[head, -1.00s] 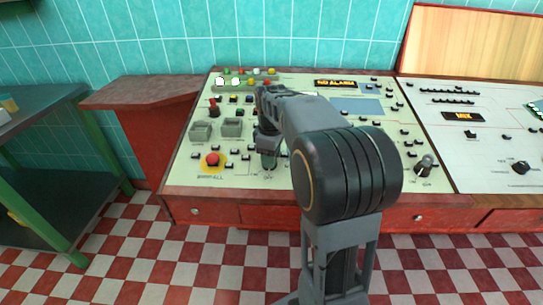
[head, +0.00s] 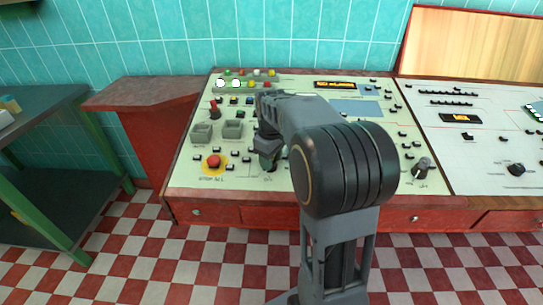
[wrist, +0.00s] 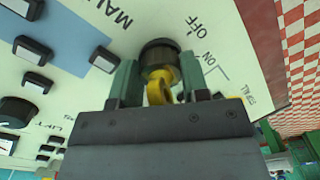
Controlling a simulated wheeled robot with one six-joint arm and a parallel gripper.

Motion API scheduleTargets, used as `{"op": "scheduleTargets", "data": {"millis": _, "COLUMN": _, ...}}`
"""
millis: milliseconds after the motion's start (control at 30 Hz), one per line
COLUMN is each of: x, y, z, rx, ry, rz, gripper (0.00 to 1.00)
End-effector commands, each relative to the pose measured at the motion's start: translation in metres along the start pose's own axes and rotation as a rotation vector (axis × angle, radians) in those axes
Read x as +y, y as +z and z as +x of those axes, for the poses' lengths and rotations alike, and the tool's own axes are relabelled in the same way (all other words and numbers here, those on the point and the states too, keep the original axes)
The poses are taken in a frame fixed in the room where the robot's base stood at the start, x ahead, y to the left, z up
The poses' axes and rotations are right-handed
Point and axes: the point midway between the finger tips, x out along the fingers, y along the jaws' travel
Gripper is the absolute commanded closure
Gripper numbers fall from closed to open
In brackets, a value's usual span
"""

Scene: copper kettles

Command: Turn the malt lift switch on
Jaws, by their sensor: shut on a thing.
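In the head view, my gripper (head: 268,158) reaches down onto the front of the left panel, and the switch is mostly hidden.
A red stop button (head: 213,161) on a yellow disc stands left of my gripper. Several black buttons (wrist: 33,50) lie close by in the wrist view. Another rotary switch (head: 422,167) stands at the panel's right. A green-framed table (head: 75,215) is at far left.

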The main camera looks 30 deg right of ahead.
Motion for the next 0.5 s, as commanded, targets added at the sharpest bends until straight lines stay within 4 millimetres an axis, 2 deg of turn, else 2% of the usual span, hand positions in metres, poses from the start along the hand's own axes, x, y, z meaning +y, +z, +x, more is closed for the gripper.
{"op": "scheduleTargets", "data": {"millis": 500, "x": -0.0017, "y": 0.0001, "z": -0.0014, "rx": -0.002, "ry": -0.002, "rz": 0.258, "gripper": 0.82}}
